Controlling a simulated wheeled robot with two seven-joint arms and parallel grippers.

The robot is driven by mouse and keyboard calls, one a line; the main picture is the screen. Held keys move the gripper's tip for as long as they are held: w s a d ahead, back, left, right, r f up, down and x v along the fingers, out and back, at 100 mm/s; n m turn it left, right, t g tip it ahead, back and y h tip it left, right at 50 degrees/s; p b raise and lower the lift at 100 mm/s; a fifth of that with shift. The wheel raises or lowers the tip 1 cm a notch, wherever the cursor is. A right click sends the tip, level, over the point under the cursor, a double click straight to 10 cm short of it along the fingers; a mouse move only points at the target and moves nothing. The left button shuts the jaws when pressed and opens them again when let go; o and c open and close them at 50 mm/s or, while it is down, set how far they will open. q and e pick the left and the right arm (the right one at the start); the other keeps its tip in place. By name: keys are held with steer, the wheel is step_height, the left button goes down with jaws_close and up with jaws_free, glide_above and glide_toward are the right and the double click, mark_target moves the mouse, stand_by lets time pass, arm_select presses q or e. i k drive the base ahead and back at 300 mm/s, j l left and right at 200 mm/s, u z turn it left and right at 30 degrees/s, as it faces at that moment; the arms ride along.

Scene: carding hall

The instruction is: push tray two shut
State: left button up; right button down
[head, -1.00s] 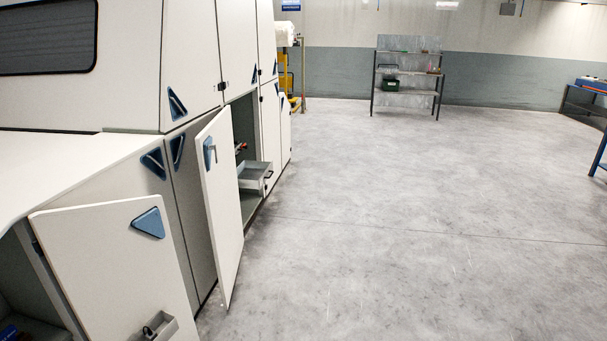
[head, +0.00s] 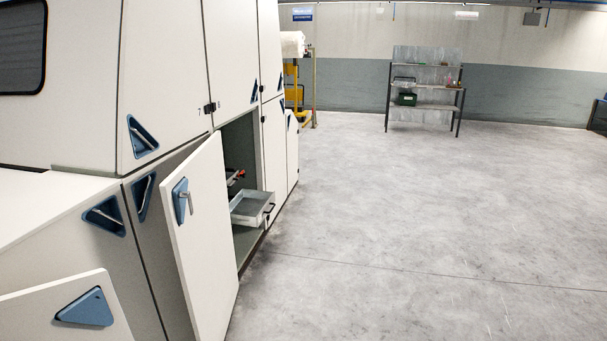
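A light grey tray (head: 250,206) with a dark handle on its front sticks out of an open compartment (head: 240,160) in the long white machine. I cannot tell from here whether it is tray two. The open white door (head: 202,245) of this compartment stands out between me and the tray and hides part of the inside. Neither of my grippers is in view.
A second open door (head: 65,312) stands out at the lower left. The machine (head: 165,65) lines the left side. The grey floor (head: 400,220) to the right is clear. A metal shelf (head: 428,106) and a yellow frame (head: 292,85) stand at the back.

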mark_target(249, 207)
steer(key=i+z, duration=0.1)
steer(key=i, duration=0.95)
steer(key=i+j+z, duration=0.1)
steer(key=i, duration=0.95)
steer(key=i+u, duration=0.25)
steer(key=i, duration=0.25)
steer(key=i+l+u, duration=0.1)
steer(key=i+u, duration=0.15)
steer(key=i, duration=0.25)
steer(key=i+j+u, duration=0.15)
steer(key=i+u, duration=0.45)
steer(key=u, duration=0.15)
steer(key=i+u, duration=0.35)
steer(key=k, duration=0.05)
